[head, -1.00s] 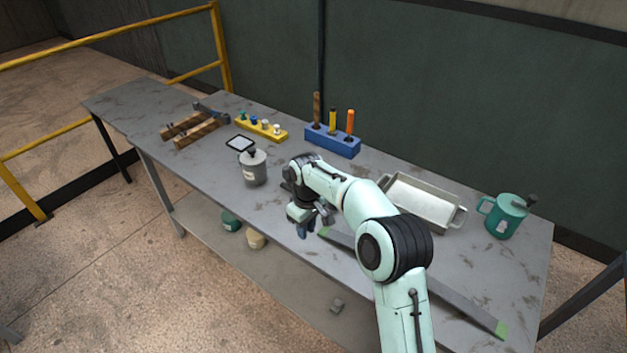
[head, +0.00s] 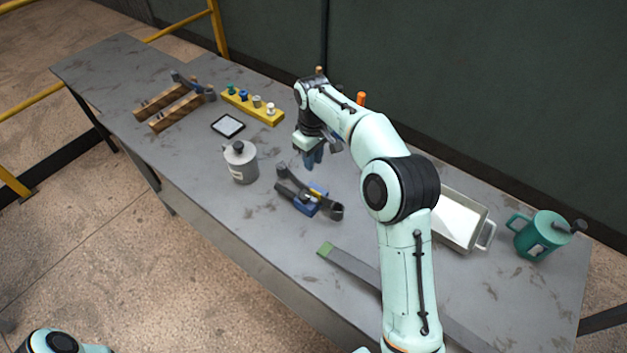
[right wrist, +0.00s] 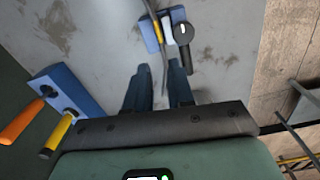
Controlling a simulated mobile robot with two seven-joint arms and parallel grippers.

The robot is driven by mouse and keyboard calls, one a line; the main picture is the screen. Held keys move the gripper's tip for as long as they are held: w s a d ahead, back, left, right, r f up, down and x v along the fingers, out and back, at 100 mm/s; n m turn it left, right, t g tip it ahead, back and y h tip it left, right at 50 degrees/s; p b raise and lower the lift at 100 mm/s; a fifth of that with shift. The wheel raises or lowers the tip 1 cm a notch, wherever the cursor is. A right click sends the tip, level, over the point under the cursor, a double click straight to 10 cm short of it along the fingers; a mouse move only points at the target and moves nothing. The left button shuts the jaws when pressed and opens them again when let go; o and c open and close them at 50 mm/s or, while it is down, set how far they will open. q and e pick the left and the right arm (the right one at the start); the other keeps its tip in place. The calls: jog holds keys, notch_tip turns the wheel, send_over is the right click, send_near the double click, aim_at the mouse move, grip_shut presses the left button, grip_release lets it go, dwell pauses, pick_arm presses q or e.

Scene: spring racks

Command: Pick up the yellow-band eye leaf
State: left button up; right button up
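A dark curved leaf with a round eye at its right end, which looks like the yellow-band eye leaf (head: 291,185), lies at a blue holder (head: 303,206) mid-table. A small yellow patch shows on it in the head view. In the right wrist view, the leaf's eye (right wrist: 183,34) is beside the blue holder (right wrist: 151,36), ahead of the fingers. My right gripper (head: 318,158) hangs above the table, behind the leaf, pointing down. In the right wrist view its two dark blue fingers (right wrist: 160,72) are apart with nothing between them. My left gripper is out of view.
A grey lidded can (head: 240,165) stands left of the leaf. A flat green-ended strip (head: 348,266) lies in front. A blue tool rack (right wrist: 72,90) is close to my right gripper. A pale tray (head: 460,218) and green mug (head: 541,236) stand right; wooden blocks (head: 172,118) stand far left.

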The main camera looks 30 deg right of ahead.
jog(key=b, duration=0.1)
send_over(312, 190)
notch_tip(312, 190, down, 7)
jog(key=f, duration=0.6)
jog(key=shift+w+d, duration=0.1)
jog(key=shift+w, duration=0.15)
jog(key=shift+s, duration=0.15)
jog(key=shift+s+f, duration=0.1)
jog(key=shift+f, duration=0.15)
grip_shut()
jog(key=shift+r, duration=0.1)
